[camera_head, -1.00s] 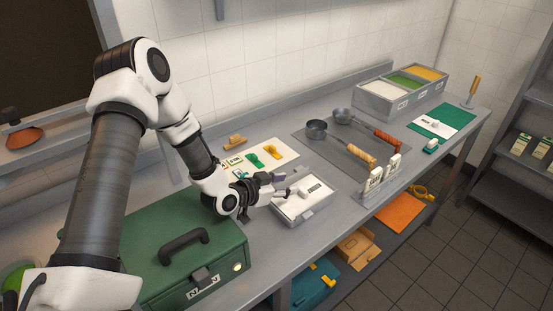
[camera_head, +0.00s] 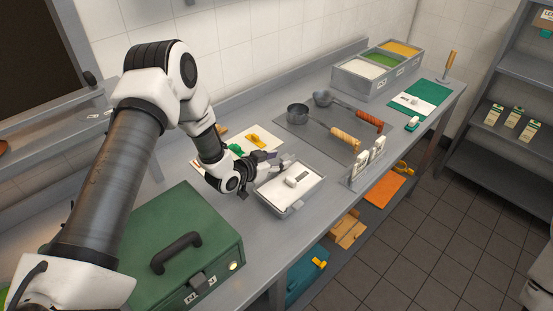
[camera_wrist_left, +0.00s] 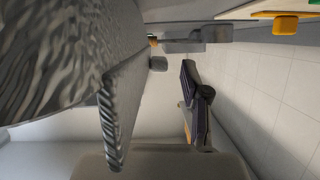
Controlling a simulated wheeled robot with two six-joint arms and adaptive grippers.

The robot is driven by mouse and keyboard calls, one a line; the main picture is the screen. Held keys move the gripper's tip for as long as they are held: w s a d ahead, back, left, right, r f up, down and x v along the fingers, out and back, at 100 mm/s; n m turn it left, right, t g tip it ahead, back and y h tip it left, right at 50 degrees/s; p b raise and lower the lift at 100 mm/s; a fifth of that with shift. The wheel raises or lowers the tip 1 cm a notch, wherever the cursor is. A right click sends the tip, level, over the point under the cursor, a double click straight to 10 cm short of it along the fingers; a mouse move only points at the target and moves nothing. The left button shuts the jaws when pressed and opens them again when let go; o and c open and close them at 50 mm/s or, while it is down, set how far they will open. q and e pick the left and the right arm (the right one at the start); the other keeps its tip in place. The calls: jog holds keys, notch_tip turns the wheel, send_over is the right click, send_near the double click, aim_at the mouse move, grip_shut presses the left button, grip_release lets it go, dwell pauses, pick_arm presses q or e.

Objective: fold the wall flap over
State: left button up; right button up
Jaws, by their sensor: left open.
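I cannot single out a wall flap with certainty in either view. My left gripper (camera_head: 277,162) is open, low over the bench beside the far left edge of a shallow grey tray (camera_head: 297,207). The tray has a white surface inside and a small white block (camera_head: 297,179) on it. I cannot tell whether the fingers touch the tray. In the left wrist view one dark finger (camera_wrist_left: 192,105) shows right of centre, and a large grey textured surface fills the left side, too close to identify. My right gripper is out of view.
A green case (camera_head: 130,245) with a dark handle stands at the front left. A ladle (camera_head: 298,113) lies on a dark mat behind the tray. White upright holders (camera_head: 362,162) stand right of it. Three-compartment bins (camera_head: 350,82) stand at the back.

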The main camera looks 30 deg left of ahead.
pick_arm(q)
jog(key=shift+d, duration=0.1)
grip_shut()
jog(key=shift+d, duration=0.1)
jog(key=shift+s+d+f+m+t+y+b, duration=0.1)
jog(key=shift+d+m+t+y+b, duration=0.1)
jog(key=shift+m+y+b, duration=0.25)
jog(key=shift+s+d+m+t+y+b, duration=0.15)
jog(key=shift+m+y+b, duration=0.1)
jog(key=shift+m+b, duration=0.35)
jog(key=shift+s+d+m+t+y+b, duration=0.1)
jog(key=shift+d+m+t+y+b, duration=0.3)
jog(key=shift+m+y+b, duration=0.5)
jog(key=shift+d+m+b, duration=0.15)
jog(key=shift+m+b, duration=0.2)
jog(key=shift+m, duration=0.2)
